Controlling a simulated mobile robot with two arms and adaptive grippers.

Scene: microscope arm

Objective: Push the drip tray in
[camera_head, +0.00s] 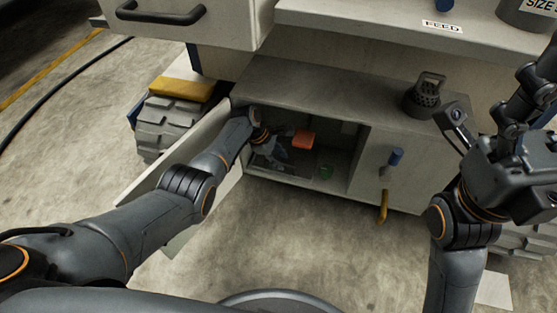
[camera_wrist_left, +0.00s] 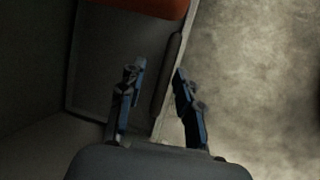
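The drip tray appears to be the dark, flat tray (camera_head: 275,167) low in the open left compartment of the cabinet. Its dark floor also shows in the left wrist view (camera_wrist_left: 112,62), with a long dark handle-like bar (camera_wrist_left: 170,75) along its edge. My left gripper (camera_head: 268,137) reaches into the compartment over the tray. In the left wrist view its blue-grey fingers (camera_wrist_left: 159,70) are apart, one on each side of the tray's edge. Contact cannot be told. My right gripper (camera_head: 533,88) is raised at the right, away from the tray; its fingers are unclear.
An orange-red block (camera_head: 303,140) and a small green thing (camera_head: 326,172) are in the compartment. An open door (camera_head: 190,150) stands along my left arm. A dark mesh cup (camera_head: 428,92) stands on the cabinet top. The floor in front is clear.

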